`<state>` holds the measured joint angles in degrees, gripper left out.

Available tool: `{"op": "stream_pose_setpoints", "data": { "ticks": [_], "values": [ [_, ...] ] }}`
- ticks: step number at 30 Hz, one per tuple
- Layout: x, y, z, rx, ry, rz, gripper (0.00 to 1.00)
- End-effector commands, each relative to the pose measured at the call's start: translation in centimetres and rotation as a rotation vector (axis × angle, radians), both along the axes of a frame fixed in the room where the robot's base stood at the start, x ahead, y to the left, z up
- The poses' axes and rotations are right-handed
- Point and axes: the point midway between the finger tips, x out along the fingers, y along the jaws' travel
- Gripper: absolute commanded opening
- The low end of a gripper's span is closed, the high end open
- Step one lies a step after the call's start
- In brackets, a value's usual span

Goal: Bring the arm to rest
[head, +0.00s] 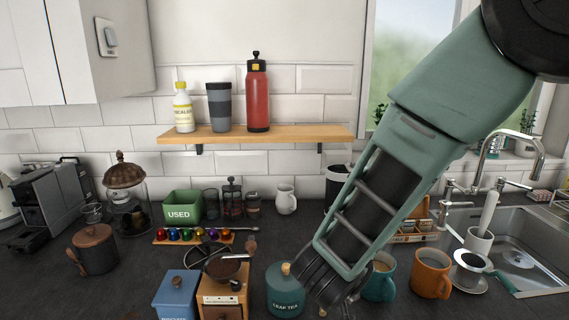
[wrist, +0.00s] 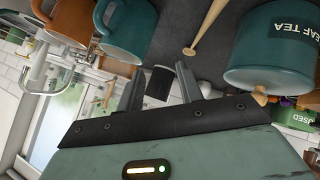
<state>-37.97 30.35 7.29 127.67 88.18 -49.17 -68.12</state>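My arm (head: 385,185) reaches down from the upper right in the head view, in front of the window and shelf end. My gripper shows in the wrist view (wrist: 158,80), its two fingers spread apart with nothing held between them. In the head view its fingers are hidden low behind the wrist. It is between the teal leaf tea canister (head: 285,293) on the left and the teal mug (head: 380,280) on the right. The canister also shows close by in the wrist view (wrist: 270,55), with the teal mug (wrist: 128,28) opposite.
An orange mug (head: 430,273) stands right of the teal mug, then a white dripper (head: 470,268) and the sink (head: 525,250). A blue tin (head: 176,295) and wooden grinder (head: 225,295) stand left of the canister. A wooden utensil (wrist: 205,28) lies near my gripper. Bare worktop shows at front left.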

Motion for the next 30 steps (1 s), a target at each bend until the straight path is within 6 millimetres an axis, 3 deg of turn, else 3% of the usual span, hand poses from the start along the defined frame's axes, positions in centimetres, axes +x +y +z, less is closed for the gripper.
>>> {"op": "stream_pose_setpoints", "data": {
  "ticks": [2, 5, 7, 10, 14, 18, 24, 30],
  "values": [
    [-0.4, 3.0, 1.5, 0.178, 0.008, 0.113, 0.36],
    [-2.7, 6.6, 3.2, 0.378, 0.079, 0.265, 0.36],
    [-5.3, 8.4, 4.2, 0.479, 0.163, 0.359, 0.36],
    [-10.0, 9.4, 5.3, 0.559, 0.316, 0.465, 0.36],
    [-16.5, 7.5, 5.9, 0.536, 0.542, 0.536, 0.36],
    [-21.7, 3.1, 6.0, 0.41, 0.729, 0.517, 0.36],
    [-24.7, -1.5, 6.1, 0.26, 0.835, 0.446, 0.36],
    [-25.0, -2.0, 6.1, 0.242, 0.844, 0.437, 0.36]
  ]
}}
